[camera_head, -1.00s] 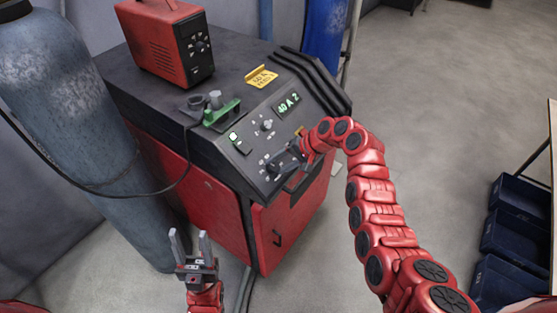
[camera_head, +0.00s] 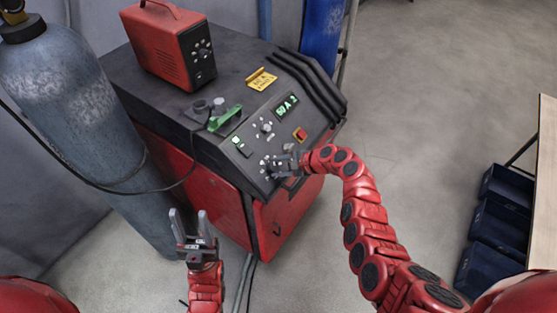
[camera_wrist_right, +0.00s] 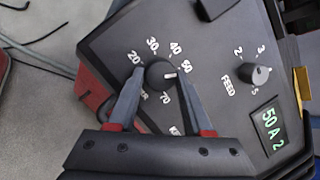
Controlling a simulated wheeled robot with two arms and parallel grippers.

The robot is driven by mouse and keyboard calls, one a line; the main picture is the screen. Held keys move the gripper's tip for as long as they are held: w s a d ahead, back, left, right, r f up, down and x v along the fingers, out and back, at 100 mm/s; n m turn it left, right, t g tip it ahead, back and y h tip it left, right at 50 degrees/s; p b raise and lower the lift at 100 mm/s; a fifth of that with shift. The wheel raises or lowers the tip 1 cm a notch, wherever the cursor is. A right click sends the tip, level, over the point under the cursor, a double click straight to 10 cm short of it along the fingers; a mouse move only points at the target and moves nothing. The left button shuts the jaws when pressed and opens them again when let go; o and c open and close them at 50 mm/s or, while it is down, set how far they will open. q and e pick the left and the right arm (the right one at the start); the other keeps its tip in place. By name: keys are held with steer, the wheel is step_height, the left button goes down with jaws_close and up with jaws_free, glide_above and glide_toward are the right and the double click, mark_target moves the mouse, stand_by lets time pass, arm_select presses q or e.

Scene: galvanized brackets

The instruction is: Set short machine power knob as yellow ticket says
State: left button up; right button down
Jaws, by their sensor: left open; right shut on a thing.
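The low red and dark-grey machine (camera_head: 190,105) has a sloped control panel. Its power knob (camera_wrist_right: 158,74) is black, ringed by numbers from 20 to 70. Its white pointer points right in the wrist view, near the 50 label. My right gripper (camera_head: 274,166) is shut on this knob, one finger on each side; in the wrist view its fingers (camera_wrist_right: 160,80) flank it. The green display (camera_head: 287,105) reads 50 A 2. The yellow ticket (camera_head: 261,79) lies on the machine's top; its small print seems to start with 50 A. My left gripper (camera_head: 189,215) is open and empty in front of the machine.
A feed knob (camera_wrist_right: 260,75) sits beside the power knob. A red box unit (camera_head: 173,45) and a green clamp (camera_head: 224,119) are on top. A blue-grey cylinder (camera_head: 80,120) stands left. Dark bins (camera_head: 497,225) are at right; the floor between is clear.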

steer(key=m+t+p, duration=0.1)
steer(key=m, duration=0.2)
steer(key=shift+s+a+m, duration=0.1)
steer(key=shift+s+m, duration=0.05)
steer(key=shift+m, duration=0.75)
steer(key=shift+m+t+h, duration=0.4)
steer(key=shift+m+t, duration=0.1)
steer(key=shift+m, duration=1.1)
steer(key=shift+c, duration=1.6)
jaws_free()
steer(key=shift+f, duration=0.1)
